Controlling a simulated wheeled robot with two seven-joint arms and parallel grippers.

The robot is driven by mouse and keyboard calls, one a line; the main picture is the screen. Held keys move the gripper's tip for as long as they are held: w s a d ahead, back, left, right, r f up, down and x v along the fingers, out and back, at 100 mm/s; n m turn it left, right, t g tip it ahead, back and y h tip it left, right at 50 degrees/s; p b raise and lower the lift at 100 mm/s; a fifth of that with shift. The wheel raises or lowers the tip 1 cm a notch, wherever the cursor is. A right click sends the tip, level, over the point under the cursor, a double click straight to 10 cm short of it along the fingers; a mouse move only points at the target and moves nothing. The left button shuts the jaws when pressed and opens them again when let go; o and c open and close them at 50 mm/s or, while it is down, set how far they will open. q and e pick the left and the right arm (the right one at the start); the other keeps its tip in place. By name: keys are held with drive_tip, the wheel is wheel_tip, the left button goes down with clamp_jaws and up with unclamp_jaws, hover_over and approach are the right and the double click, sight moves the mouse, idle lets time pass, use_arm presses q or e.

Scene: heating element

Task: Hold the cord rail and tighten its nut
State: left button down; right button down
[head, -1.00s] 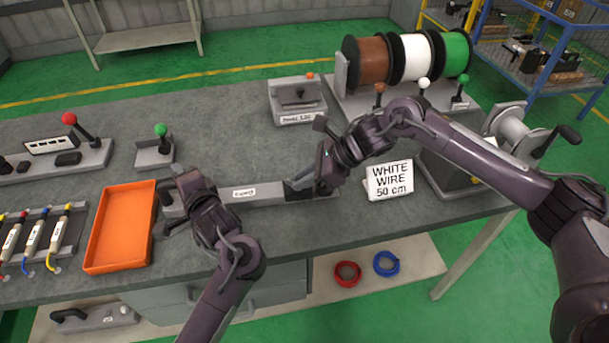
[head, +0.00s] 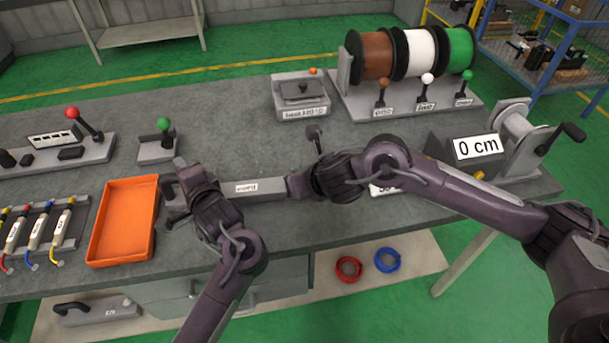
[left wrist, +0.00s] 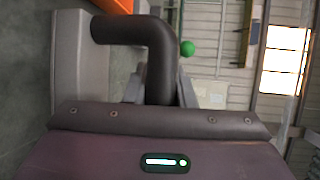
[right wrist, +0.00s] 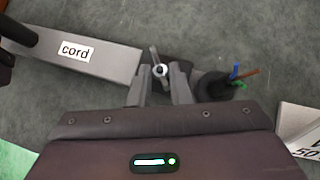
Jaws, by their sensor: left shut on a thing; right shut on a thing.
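The cord rail (head: 262,188) is a grey bar with a small label, lying on the bench. It also shows in the right wrist view (right wrist: 105,62), where the label reads "cord". My left gripper (head: 183,182) is at its left end. In the left wrist view its fingers are shut on the rail's dark bent handle (left wrist: 158,52). My right gripper (right wrist: 160,88) is at the rail's right end, with its fingers shut around a small round metal nut (right wrist: 160,70) with a pin sticking up. In the head view my right wrist hides this end.
A cable end with coloured wires (right wrist: 222,86) lies right of the nut. An orange tray (head: 124,222) stands close left of the rail. A white sign (head: 384,189) is mostly behind my right arm. Wire spools (head: 412,54) and a "0 cm" box (head: 476,147) stand right.

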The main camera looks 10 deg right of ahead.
drive_tip(key=m+h, duration=0.1)
drive_tip(key=m, duration=0.1)
drive_tip(key=a+m+h, duration=0.1)
drive_tip(key=m+h, duration=0.1)
drive_tip(key=shift+s+a+f, duration=0.1)
drive_tip(key=shift+s+f, duration=0.05)
drive_tip(key=shift+a+m+h, duration=0.1)
drive_tip(key=shift+m+h, duration=1.1)
drive_tip(key=shift+m, duration=0.2)
drive_tip(key=c, duration=1.3)
unclamp_jaws()
drive_tip(key=shift+c, duration=0.2)
drive_tip(key=shift+s+a+r, duration=0.1)
drive_tip(key=shift+a+r, duration=0.1)
drive_tip(key=shift+r, duration=0.15)
drive_tip(key=v, duration=1.1)
drive_tip(key=shift+d, duration=0.15)
